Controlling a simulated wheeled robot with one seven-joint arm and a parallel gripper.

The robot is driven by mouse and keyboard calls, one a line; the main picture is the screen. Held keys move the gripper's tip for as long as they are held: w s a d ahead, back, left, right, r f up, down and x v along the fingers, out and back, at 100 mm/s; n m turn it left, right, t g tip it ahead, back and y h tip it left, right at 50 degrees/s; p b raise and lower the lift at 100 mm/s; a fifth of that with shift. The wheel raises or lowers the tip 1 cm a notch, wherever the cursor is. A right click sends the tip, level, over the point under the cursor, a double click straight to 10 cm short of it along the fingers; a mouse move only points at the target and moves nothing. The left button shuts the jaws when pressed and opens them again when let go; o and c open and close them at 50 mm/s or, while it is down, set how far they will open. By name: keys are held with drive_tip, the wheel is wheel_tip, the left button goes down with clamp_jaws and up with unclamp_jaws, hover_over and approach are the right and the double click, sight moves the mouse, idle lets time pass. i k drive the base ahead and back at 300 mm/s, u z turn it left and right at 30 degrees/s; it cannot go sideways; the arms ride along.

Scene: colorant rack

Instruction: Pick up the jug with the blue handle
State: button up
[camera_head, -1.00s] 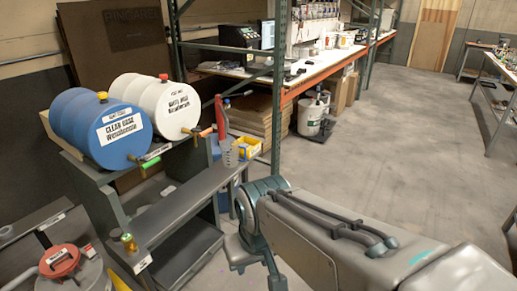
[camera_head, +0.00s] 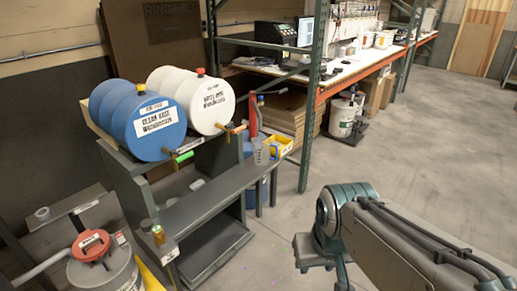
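A small greyish jug-like vessel (camera_head: 261,152) stands at the far right end of the grey rack's lower shelf, beside a red upright item. It is too small to tell whether its handle is blue. No other jug with a clearly blue handle can be made out. My gripper (camera_head: 322,262) is at the lower middle of the picture, over the floor to the right of the rack. It is well apart from the vessel and partly hidden by my arm, so its fingers are unclear.
A blue drum (camera_head: 155,128) and a white drum (camera_head: 209,104) lie on the grey rack (camera_head: 205,205). A small amber jar (camera_head: 158,235) is at the shelf's near end. A red-lidded bucket (camera_head: 98,272) stands lower left. Open floor (camera_head: 430,140) lies right.

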sight(265, 152)
drive_tip(key=z, duration=0.25)
drive_tip(key=i, duration=2.7)
drive_tip(key=u, duration=0.55)
